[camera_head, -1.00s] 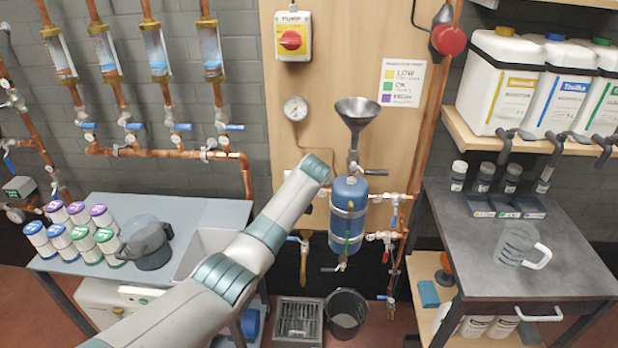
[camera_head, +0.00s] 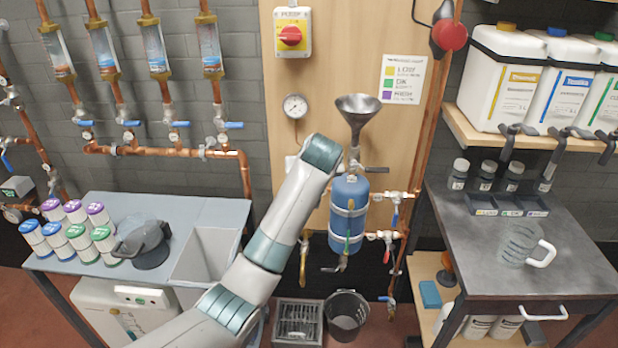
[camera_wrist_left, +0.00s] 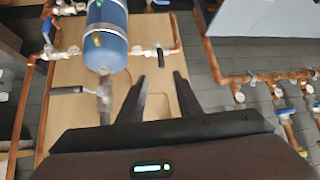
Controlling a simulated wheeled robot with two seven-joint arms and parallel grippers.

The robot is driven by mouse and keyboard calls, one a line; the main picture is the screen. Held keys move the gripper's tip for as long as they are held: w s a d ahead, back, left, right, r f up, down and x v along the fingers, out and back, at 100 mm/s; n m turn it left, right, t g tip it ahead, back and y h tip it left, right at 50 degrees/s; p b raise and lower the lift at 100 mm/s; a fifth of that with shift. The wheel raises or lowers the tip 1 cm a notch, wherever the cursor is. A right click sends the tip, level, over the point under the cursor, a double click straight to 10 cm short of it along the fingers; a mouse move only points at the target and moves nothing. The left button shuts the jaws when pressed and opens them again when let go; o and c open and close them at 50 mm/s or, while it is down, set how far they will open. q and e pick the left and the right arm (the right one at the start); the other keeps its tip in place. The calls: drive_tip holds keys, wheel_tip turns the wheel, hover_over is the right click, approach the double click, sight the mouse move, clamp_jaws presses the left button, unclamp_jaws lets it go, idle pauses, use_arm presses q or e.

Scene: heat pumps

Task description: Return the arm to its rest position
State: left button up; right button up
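My left arm (camera_head: 288,212) reaches up from the bottom of the head view, in front of the wooden board. Its end covers part of the area left of the blue tank (camera_head: 348,215), and its gripper is hidden there. In the left wrist view my left gripper (camera_wrist_left: 162,84) is open and empty, with its two dark fingers apart. Past the fingers lie the board and pipes. The blue tank (camera_wrist_left: 106,38) hangs to the left of the fingers, apart from them. My right gripper is in neither view.
A grey funnel (camera_head: 358,108) and valve stand above the tank, close to my arm's end. Copper pipes (camera_head: 165,152) run along the wall. The left table (camera_head: 215,212) holds several canisters and a dark-lidded jug (camera_head: 146,243). A clear jug (camera_head: 520,243) stands on the right table.

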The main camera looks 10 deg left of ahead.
use_arm(q)
drive_tip(key=shift+s+d+r, duration=0.1)
drive_tip(key=shift+s+r, duration=0.3)
drive_tip(key=shift+s, duration=0.1)
drive_tip(key=shift+f, duration=0.1)
